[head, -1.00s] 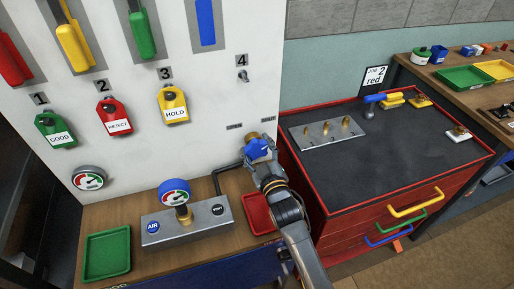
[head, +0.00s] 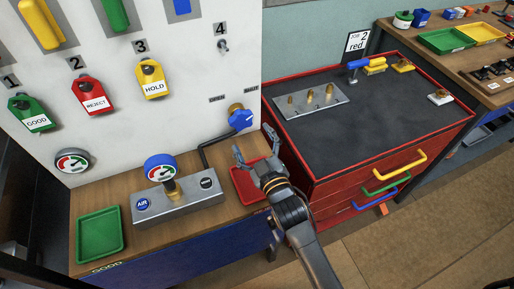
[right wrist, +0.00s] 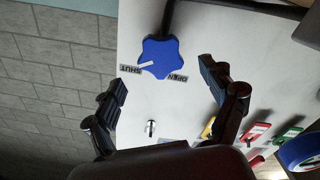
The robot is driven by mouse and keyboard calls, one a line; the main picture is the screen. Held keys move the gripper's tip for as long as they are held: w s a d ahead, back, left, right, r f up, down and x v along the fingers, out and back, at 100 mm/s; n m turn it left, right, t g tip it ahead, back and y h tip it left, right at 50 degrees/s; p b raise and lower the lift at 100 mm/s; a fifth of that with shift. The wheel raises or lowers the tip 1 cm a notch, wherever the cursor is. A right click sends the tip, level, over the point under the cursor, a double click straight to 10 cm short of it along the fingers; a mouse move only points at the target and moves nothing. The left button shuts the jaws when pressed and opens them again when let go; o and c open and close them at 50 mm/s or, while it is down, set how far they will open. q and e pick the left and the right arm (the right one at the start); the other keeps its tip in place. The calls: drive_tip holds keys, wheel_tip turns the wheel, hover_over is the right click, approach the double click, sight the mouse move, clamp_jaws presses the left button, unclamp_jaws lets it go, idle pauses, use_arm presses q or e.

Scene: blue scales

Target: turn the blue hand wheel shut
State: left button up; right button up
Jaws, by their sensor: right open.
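The blue hand wheel (head: 241,119) sits on a brass valve on the white panel, above the red tray. In the right wrist view the wheel (right wrist: 165,52) lies beyond the fingertips, and its white pointer mark faces the SHUT label (right wrist: 130,69). The OPEN label (right wrist: 177,78) is on the other side. My right gripper (head: 254,148) is open and empty, below and in front of the wheel, apart from it. It also shows in the right wrist view (right wrist: 163,76) with fingers spread wide. My left gripper is not in view.
The red tray (head: 238,188) lies close below my right gripper. The red tool cabinet (head: 315,175) stands to the right. A gauge block (head: 190,205) and green tray (head: 99,235) are on the bench to the left.

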drive_tip(key=shift+v, duration=1.8)
